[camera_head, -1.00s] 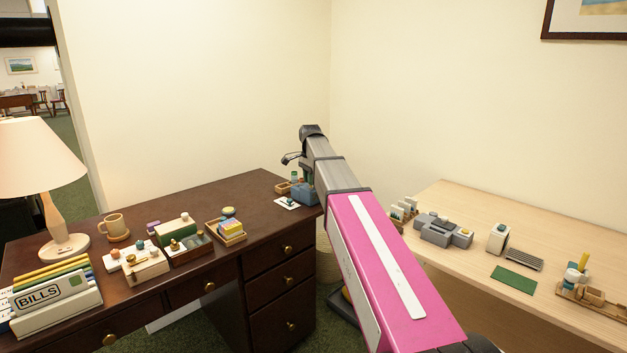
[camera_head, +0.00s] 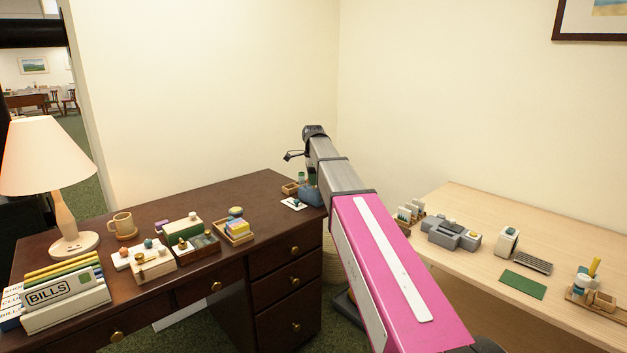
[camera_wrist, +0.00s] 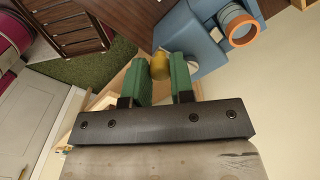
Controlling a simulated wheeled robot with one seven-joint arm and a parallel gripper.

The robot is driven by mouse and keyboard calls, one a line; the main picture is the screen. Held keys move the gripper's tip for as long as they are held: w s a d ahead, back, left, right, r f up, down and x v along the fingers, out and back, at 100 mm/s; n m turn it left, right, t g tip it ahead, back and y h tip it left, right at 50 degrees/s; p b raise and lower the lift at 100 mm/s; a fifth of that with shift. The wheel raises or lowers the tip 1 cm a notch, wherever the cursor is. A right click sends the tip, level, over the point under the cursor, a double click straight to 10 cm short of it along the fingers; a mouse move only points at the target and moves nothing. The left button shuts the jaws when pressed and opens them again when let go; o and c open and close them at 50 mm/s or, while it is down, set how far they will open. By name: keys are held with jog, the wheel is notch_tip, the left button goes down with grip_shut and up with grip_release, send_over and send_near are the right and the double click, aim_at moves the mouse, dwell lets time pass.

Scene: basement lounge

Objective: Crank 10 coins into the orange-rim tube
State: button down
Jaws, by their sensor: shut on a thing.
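In the wrist view, my gripper (camera_wrist: 160,66) has its two green fingers on either side of a yellow knob (camera_wrist: 160,64), shut on it. The knob sits at the side of a blue coin machine (camera_wrist: 190,32). A tube with an orange rim (camera_wrist: 243,29) sticks out of the machine to the right of the knob. In the head view, the blue machine (camera_head: 311,197) stands at the far right end of the dark desk, partly hidden by my arm. The knob and tube cannot be made out there. No coins can be clearly seen.
The dark wooden desk (camera_head: 180,207) holds a lamp (camera_head: 66,205), a mug (camera_head: 124,225), boxes and a small wooden tray (camera_head: 290,188) beside the machine. A pale table (camera_head: 470,205) with small items stands to the right.

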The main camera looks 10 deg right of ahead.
jog(key=c, duration=1)
grip_release()
notch_tip(320, 180, up, 11)
jog(key=shift+f, duration=0.1)
